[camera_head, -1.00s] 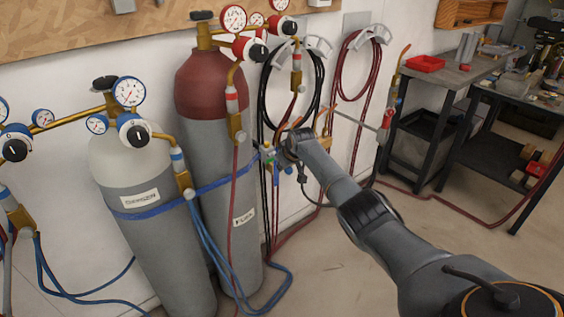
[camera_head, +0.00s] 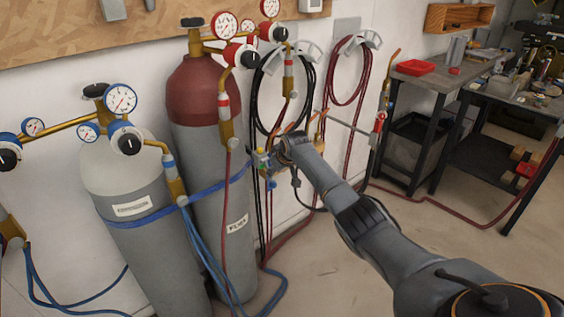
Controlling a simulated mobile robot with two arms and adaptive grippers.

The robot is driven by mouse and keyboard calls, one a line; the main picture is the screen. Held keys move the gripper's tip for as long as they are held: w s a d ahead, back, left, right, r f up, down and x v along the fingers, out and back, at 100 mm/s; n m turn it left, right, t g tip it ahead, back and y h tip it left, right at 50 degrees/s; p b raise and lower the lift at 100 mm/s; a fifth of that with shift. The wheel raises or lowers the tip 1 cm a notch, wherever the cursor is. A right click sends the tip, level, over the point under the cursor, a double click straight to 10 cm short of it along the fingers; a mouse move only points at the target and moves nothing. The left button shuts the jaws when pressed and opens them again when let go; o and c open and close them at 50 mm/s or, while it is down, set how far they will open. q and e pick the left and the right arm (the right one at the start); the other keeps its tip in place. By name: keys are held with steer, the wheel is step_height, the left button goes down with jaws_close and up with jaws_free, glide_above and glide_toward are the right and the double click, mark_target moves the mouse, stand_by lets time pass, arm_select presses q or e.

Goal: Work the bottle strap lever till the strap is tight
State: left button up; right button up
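The blue strap (camera_head: 150,216) runs around the grey-topped bottle (camera_head: 118,170) and across the red-topped bottle (camera_head: 197,92), towards the wall on the right. The strap's right end and its lever are not clearly visible; my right arm's end is near there. My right gripper (camera_head: 272,160) is at the end of the arm from the lower right, just right of the red-topped bottle. Its fingers are small and mixed with fittings and hoses, so I cannot tell whether they are open or shut. My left gripper is not in view.
Regulators with gauges (camera_head: 121,99) sit on the bottles. Black hoses (camera_head: 268,100) and red hoses (camera_head: 350,70) hang on the wall. Blue hoses (camera_head: 205,250) trail to the floor. A workbench (camera_head: 432,82) with a red tray (camera_head: 414,67) stands at the right.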

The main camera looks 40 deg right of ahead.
steer(key=v, duration=1.1)
stand_by(0.3)
